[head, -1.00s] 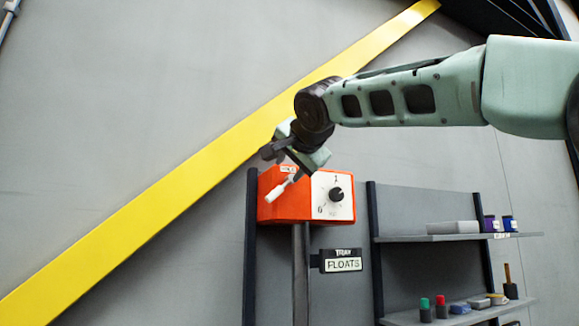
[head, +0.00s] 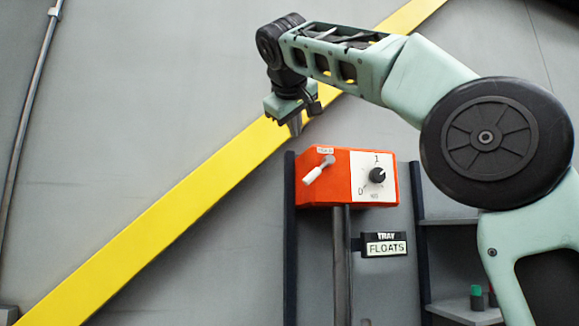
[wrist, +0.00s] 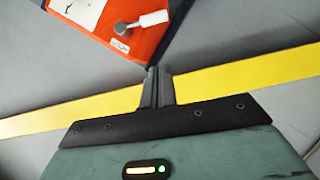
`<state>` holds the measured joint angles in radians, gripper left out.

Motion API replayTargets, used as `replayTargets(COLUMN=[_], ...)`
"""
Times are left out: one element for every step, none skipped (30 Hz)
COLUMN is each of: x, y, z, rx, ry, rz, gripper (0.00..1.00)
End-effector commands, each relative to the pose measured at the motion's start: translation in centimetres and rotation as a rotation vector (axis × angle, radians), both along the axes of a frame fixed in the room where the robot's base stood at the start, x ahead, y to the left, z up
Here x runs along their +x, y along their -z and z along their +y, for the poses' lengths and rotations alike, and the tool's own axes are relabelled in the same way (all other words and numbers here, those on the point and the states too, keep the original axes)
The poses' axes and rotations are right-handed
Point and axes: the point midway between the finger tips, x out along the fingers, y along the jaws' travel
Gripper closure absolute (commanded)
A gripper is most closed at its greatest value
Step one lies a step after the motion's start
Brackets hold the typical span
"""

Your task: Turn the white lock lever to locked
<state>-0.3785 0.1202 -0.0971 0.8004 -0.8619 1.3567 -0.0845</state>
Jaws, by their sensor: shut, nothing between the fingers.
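The white lock lever (head: 318,171) is on the left face of the orange box (head: 334,188), slanting from its pivot at upper right down to its handle at lower left. The lever also shows in the wrist view (wrist: 141,24), on the orange box (wrist: 128,45) at the top. My gripper (head: 295,130) is above and a little left of the box in the head view, pointing down. In the wrist view my gripper (wrist: 158,72) has its fingers together, empty and apart from the lever. A small label beside the lever is too small to read.
The box's white panel (head: 369,188) has a black knob (head: 377,175). The box stands on a grey post (head: 342,260) with a FLOATS sign (head: 386,247). Shelves (head: 468,309) stand at right, partly hidden by my arm. A yellow stripe (head: 190,190) crosses the wall behind.

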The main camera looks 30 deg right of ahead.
Motion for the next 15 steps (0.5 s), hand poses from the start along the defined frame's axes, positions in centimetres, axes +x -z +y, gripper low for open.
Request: replayTargets(x=[0.1,0.2,0.5,0.7,1.0,1.4,1.8,2.3,2.8,3.3,3.7,4.4,4.9,5.3,6.0], y=[0.0,0.1,0.2,0.3,0.4,0.6,0.9,1.0,1.3,1.5,1.7,2.0,2.2,2.5,2.8], z=[-0.1,-0.2,-0.5,-0.7,-0.9,-1.3,-1.6,-1.9,-2.3,-2.7,-3.1,-3.6,-3.9,-4.3,-4.7], rx=[-0.008,-0.011,-0.012,-0.013,-0.013,-0.012,-0.010,-0.012,-0.012,-0.011,-0.010,-0.011,-0.012,-0.010,-0.010], ry=[0.000,0.000,0.001,0.002,0.003,0.003,0.004,0.003,0.003,0.003,0.004,0.003,0.003,0.004,0.002], rz=[0.008,0.010,0.011,0.011,0.012,0.011,0.012,0.011,0.011,0.012,0.012,0.011,0.011,0.012,0.012], gripper=[1.00,1.00,1.00,1.00,1.00,1.00,1.00,1.00,1.00,1.00,1.00,1.00,1.00,1.00,1.00])
